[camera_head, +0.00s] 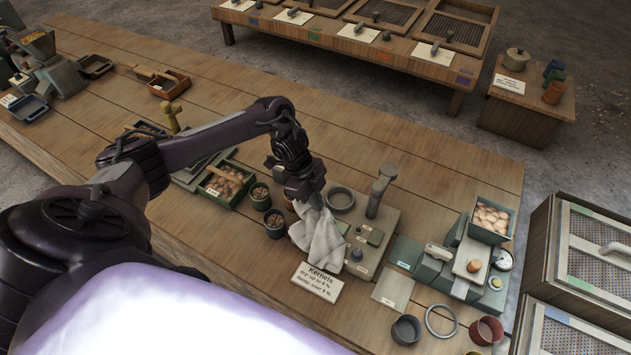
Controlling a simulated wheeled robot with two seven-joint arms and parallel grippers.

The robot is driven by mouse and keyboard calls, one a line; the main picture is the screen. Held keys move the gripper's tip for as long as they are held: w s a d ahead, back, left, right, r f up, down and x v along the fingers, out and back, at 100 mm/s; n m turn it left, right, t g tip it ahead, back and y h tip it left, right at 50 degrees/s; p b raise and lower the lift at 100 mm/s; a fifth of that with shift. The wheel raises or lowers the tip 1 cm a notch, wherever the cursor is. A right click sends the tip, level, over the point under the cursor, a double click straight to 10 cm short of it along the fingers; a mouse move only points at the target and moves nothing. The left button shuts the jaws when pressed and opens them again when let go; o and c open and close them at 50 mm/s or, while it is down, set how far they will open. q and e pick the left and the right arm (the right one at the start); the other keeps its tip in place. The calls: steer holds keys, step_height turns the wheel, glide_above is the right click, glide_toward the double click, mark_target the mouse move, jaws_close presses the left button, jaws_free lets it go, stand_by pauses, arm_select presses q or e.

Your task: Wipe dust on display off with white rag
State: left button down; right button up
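My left gripper (312,203) points down over the middle of the workbench, and its fingertips meet the top of a white rag (318,243). The rag hangs in folds below the fingers and looks pinched between them. It lies over the left part of a grey tester (383,247) with an upright post, a round ring and small dark green panels. Which panel is the display is too small to tell, and the rag may hide part of it. I cannot make out dust. My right gripper is not in view.
A sign reading "Kernels" (317,283) stands in front of the rag. Cups of kernels (261,197) and a green box (227,184) stand left of it. A scale with an egg-like item (473,265) is to the right. A metal ring (441,320) and cups (406,330) lie at the front right.

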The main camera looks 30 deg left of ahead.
arm_select(q)
step_height(320, 180, down, 2)
steer(key=shift+f+b, duration=0.1)
steer(key=shift+b, duration=0.35)
